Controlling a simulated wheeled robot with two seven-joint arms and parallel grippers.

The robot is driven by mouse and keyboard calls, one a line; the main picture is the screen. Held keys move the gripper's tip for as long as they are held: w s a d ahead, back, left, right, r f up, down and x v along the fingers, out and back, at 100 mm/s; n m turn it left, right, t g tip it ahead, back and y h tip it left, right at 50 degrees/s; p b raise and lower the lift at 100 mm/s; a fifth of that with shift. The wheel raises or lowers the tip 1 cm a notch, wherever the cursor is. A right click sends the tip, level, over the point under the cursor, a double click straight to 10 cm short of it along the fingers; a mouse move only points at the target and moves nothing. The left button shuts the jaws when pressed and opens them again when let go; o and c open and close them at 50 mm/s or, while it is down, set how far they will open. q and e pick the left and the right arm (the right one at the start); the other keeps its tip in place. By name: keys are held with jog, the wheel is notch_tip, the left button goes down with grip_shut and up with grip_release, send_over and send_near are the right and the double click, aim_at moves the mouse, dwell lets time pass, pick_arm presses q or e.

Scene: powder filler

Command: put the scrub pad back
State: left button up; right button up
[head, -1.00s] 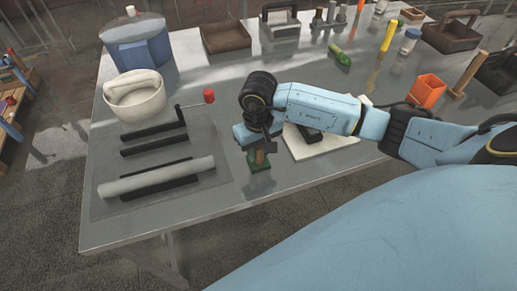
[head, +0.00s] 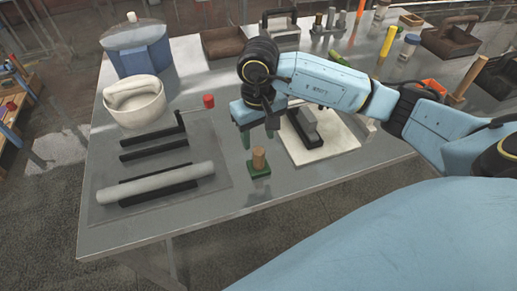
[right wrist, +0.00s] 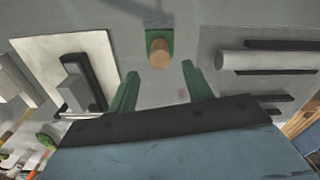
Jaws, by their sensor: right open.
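The scrub pad (head: 259,163), a green pad with an upright wooden grip, stands on the bare metal table between the dark mat and the white board. My right gripper (head: 258,136) is open and empty, above and behind the pad in the head view. In the right wrist view the scrub pad (right wrist: 158,47) lies just beyond the gap between the spread green fingertips (right wrist: 160,72), apart from them. My left gripper is not in view.
The dark mat (head: 215,150) on the left holds black bars and a grey roller (head: 155,184). The white board (head: 345,141) on the right carries a black and grey block (head: 305,128). A white pot (head: 134,100) stands at the back left. The table's front strip is clear.

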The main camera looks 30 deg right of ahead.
jog(key=shift+r, duration=2)
